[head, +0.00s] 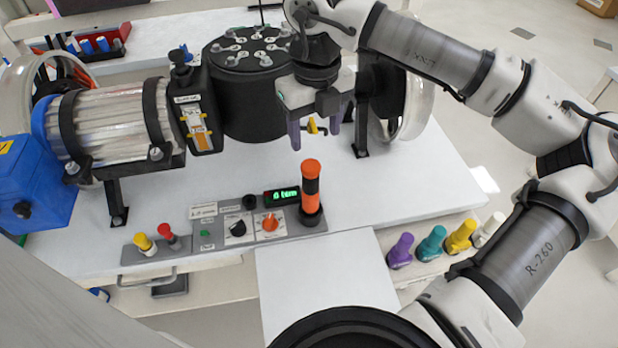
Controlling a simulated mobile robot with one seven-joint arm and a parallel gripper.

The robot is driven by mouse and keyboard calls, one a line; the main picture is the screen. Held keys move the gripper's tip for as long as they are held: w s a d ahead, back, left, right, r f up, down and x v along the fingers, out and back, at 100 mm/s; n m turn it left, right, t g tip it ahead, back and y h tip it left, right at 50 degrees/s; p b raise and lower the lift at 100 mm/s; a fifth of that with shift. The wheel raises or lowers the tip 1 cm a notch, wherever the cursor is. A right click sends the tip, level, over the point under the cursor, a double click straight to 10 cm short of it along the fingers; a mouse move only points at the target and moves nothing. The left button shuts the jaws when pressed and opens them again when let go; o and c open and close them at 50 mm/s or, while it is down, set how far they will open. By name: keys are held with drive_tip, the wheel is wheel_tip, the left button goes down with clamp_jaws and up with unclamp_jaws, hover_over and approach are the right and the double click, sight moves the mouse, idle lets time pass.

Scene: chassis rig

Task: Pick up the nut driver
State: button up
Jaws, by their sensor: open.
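An upright orange and black handle-like cylinder (311,187) stands at the right end of the grey control panel; it may be the nut driver, but I cannot tell for sure. My gripper (316,137) hangs above and behind it in the picture, its two purple fingers apart and pointing down. A small yellow piece (314,126) shows between the fingers; I cannot tell whether it is behind them or part of the gripper. Nothing is clearly held. Purple (400,250), teal (431,244), yellow (461,236) and white (488,229) handle-like pieces stand in a row at the lower right.
The grey panel (208,241) carries knobs, buttons and a green-lit display (282,196). A ribbed metal cylinder (110,128) and a black drum (245,100) stand behind it. A clear disc (410,105) is right of my gripper. The white tabletop (400,190) is bare at right.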

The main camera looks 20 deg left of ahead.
sight(314, 162)
drive_tip(key=f+p, duration=0.1)
drive_tip(key=f, duration=0.6)
drive_tip(key=shift+s+f, duration=0.1)
drive_tip(key=shift+s, duration=0.1)
drive_tip(key=shift+s+a+f+p, duration=0.15)
drive_tip(key=shift+f+p, duration=0.55)
drive_tip(key=shift+f, duration=0.75)
drive_tip(key=shift+s+a+f+p, duration=0.15)
drive_tip(key=shift+f+p, duration=0.5)
drive_tip(key=shift+f, duration=0.8)
clamp_jaws()
